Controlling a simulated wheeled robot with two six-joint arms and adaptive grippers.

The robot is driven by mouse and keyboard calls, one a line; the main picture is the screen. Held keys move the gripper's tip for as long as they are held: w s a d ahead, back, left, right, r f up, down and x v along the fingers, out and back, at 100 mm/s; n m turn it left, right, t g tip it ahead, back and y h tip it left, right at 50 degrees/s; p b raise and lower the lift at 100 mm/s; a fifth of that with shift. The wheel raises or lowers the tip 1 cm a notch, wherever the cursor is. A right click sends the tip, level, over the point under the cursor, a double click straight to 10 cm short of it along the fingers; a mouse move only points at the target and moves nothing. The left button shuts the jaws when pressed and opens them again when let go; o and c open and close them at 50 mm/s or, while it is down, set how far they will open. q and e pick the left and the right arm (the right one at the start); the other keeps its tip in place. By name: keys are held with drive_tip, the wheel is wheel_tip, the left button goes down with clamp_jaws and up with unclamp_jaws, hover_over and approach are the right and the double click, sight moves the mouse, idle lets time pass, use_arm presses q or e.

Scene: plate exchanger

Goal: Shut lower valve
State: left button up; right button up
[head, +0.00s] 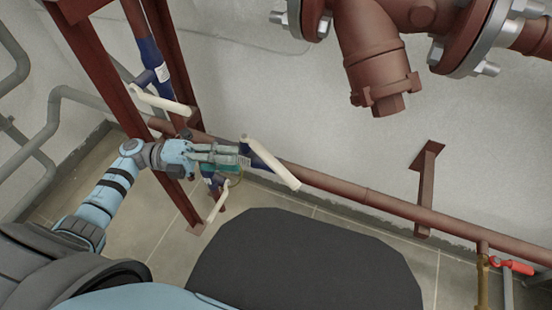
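Three valves with long cream handles show on the pipes by the dark red frame. The upper one has a blue body (150,58) and a handle (162,100) slanting down to the right. A second handle (274,165) has a blue base and slants down to the right across the horizontal pipe. A third, lower handle (218,203) points down to the left beside a small blue body. I cannot tell which is the lower valve. My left gripper (240,160) points right, its fingertips close to the second handle's blue base; contact and finger gap are unclear. My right gripper is not in view.
A dark red pipe (365,195) runs along the wall, with a bracket (427,185) below a large flanged fitting (370,50). A red-handled valve (513,267) is at the lower right. Frame posts (95,65) stand close to my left arm. Tiled floor lies below.

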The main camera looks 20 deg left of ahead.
sight(267, 165)
use_arm(q)
drive_tip(key=x, duration=1.1)
drive_tip(key=shift+w, duration=0.1)
clamp_jaws()
